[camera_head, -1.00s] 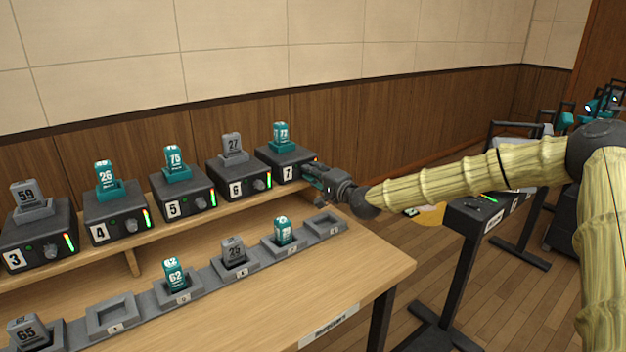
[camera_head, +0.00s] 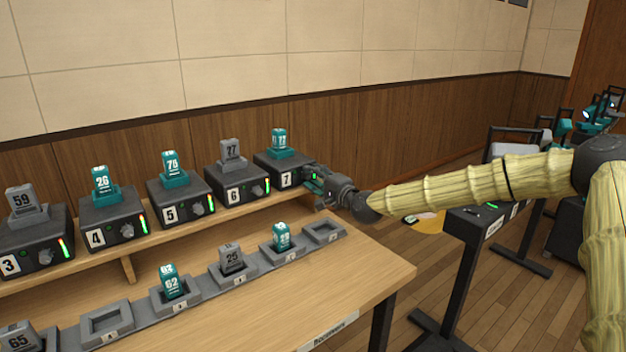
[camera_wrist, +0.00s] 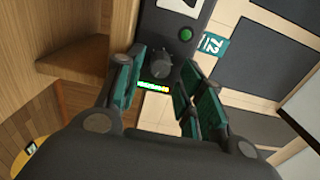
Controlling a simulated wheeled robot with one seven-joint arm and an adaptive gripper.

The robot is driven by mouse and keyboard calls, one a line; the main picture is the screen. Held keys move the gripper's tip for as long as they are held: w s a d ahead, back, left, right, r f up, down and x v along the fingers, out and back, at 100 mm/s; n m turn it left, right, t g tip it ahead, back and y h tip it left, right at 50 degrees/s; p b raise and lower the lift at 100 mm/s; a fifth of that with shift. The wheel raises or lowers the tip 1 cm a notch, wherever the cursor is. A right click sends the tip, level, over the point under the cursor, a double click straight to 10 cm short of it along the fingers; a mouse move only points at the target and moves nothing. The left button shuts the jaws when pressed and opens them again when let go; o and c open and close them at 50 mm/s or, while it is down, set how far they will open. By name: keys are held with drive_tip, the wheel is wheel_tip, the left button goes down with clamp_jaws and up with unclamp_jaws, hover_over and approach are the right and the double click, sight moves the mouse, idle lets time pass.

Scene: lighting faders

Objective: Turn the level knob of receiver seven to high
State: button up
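Receiver seven (camera_head: 281,168) is a dark box at the right end of the raised shelf, with a "7" label and a teal pack on top. My gripper (camera_head: 315,178) is at its front right and hides its knob in the head view. In the wrist view the round dark level knob (camera_wrist: 161,66) sits on the receiver face, below a green button (camera_wrist: 185,34) and above a lit green-to-yellow level bar (camera_wrist: 153,87). My gripper's teal-padded fingers (camera_wrist: 158,80) are apart, one on each side of the knob, with visible gaps. The knob's pointer direction is too small to tell.
Receiver six (camera_head: 236,185) stands close to the left of receiver seven. Below the shelf, a row of charging slots (camera_head: 322,231) holds several packs on the wooden table (camera_head: 350,270). A dark stand (camera_head: 465,240) is to the right.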

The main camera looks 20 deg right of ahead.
drive_tip(key=shift+a, duration=0.3)
drive_tip(key=shift+s+f, duration=0.1)
drive_tip(key=v, duration=0.8)
idle(0.4)
